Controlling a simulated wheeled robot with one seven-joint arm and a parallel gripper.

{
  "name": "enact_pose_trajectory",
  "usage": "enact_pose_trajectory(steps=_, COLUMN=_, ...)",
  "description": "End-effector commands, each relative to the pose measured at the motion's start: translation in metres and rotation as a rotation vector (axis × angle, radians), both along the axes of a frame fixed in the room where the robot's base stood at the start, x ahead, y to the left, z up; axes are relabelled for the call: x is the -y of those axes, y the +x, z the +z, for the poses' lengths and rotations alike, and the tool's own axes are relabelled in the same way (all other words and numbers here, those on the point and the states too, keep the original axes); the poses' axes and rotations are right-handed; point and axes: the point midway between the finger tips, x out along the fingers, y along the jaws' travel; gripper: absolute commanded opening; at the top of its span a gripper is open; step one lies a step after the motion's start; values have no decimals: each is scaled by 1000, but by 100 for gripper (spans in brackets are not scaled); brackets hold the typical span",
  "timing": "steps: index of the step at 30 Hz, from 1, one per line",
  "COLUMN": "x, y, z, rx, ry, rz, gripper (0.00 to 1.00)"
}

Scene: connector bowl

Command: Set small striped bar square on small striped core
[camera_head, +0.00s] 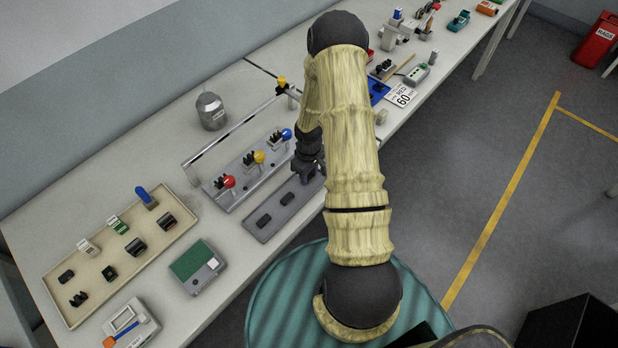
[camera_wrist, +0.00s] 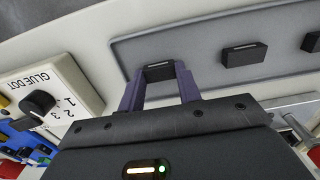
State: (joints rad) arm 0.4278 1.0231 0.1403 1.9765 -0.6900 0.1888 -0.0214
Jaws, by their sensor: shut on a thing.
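My gripper (camera_head: 308,176) is over the far end of a narrow grey tray (camera_head: 262,236), with my arm across part of the head view. In the wrist view its two purple fingers (camera_wrist: 160,77) are shut on a small dark block (camera_wrist: 158,71) with a pale mark on its face. The block is at the grey tray; I cannot tell whether it touches the tray. Two similar dark blocks, a middle one (camera_head: 287,199) and a near one (camera_head: 264,221), lie in the same tray. No stripes are clear, so I cannot tell which pieces are the striped bar and core.
A fixture with red (camera_head: 229,182), yellow (camera_head: 259,157) and blue (camera_head: 286,134) knobs stands just behind the tray. A rail (camera_head: 225,135) rises behind it. A beige tray (camera_head: 72,322) holds several small parts at left. A green-topped box (camera_head: 198,267) sits nearer.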

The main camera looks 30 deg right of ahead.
Motion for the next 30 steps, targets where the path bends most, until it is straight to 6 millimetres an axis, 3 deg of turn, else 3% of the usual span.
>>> enact_pose_trajectory(steps=30, x=0, y=0, z=48, rx=0, ry=0, rz=0, gripper=11)
